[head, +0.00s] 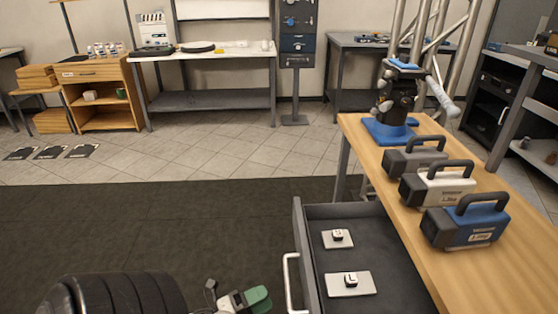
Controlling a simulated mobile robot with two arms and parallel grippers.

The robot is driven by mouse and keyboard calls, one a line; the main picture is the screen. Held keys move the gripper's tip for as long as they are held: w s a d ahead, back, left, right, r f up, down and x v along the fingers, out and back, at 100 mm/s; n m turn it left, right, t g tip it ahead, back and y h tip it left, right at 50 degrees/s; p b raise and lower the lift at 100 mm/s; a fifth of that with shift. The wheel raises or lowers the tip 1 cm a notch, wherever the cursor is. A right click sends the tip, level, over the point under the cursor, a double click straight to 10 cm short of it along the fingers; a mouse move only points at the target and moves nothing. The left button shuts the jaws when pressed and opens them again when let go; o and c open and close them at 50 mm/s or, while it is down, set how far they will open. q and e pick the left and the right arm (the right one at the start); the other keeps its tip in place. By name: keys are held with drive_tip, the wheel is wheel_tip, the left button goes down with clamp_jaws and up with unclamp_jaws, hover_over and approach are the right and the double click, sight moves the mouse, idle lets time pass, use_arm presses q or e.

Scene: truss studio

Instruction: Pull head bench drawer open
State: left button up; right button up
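The bench has a wooden top (436,240) along the right of the head view. Its dark grey drawer (372,225) stands pulled out to the left of the top, with its inside in view. The drawer's pale bar handle (287,284) is on its left front face. Two light plates lie inside the drawer, a farther plate (337,240) and a nearer plate (350,284), each with a small lettered block on it. My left gripper (237,300), with a green tip, is at the bottom edge, left of the handle and apart from it. Its finger gap is unclear. My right gripper does not show.
Grey (413,159), white (437,186) and blue (465,222) handled cases stand on the bench top. A black device on a blue base (389,130) stands behind them. Dark floor matting (170,225) left of the drawer is clear. Other benches line the back wall.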

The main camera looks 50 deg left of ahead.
use_arm(q)
drive_tip(key=shift+v, duration=1.7)
